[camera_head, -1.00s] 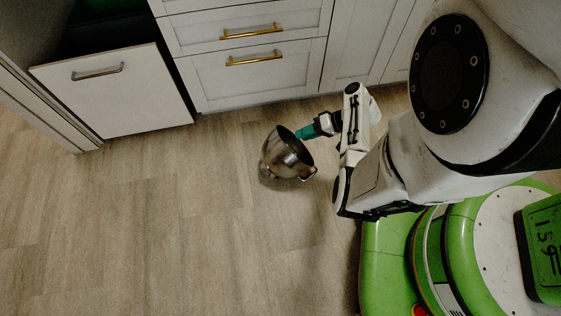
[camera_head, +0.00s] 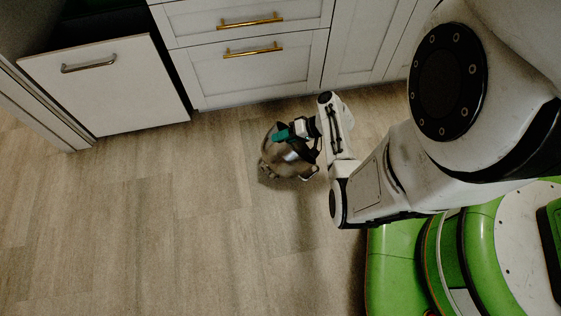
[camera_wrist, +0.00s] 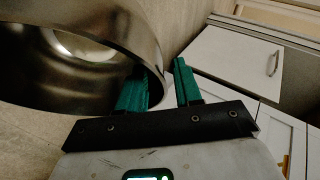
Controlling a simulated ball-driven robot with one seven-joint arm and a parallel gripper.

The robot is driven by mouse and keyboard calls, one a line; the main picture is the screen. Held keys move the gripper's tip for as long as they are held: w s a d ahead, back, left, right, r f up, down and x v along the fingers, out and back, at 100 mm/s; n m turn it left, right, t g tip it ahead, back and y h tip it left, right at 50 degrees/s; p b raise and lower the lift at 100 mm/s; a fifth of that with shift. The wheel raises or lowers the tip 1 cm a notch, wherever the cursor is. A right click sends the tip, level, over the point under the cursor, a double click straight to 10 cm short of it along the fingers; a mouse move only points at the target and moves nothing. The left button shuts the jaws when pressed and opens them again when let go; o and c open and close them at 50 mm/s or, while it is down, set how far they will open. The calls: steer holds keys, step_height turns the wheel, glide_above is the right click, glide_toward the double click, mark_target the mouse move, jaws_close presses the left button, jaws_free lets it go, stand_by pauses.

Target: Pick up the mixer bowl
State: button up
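The mixer bowl (camera_head: 287,164) is a shiny steel bowl in the middle of the head view, over the wood floor and tilted. Whether it touches the floor is unclear. My gripper (camera_head: 281,135) is at the bowl's upper edge, its teal fingers overlapping the bowl there. In the wrist view the bowl (camera_wrist: 75,60) fills the upper left. My gripper (camera_wrist: 160,82) has its fingers apart, with the bowl's rim between them. The left finger is on the bowl's inner side and the right finger outside. A gap shows between the rim and the right finger.
White drawers (camera_head: 255,75) with brass handles stand behind the bowl. A white panel (camera_head: 110,85) with a metal handle stands at the upper left. The wood floor (camera_head: 140,230) left of and in front of the bowl is clear.

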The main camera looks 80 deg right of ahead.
steer(key=shift+w+f, duration=0.15)
steer(key=shift+w, duration=0.1)
steer(key=shift+c, duration=0.4)
jaws_close()
stand_by(0.8)
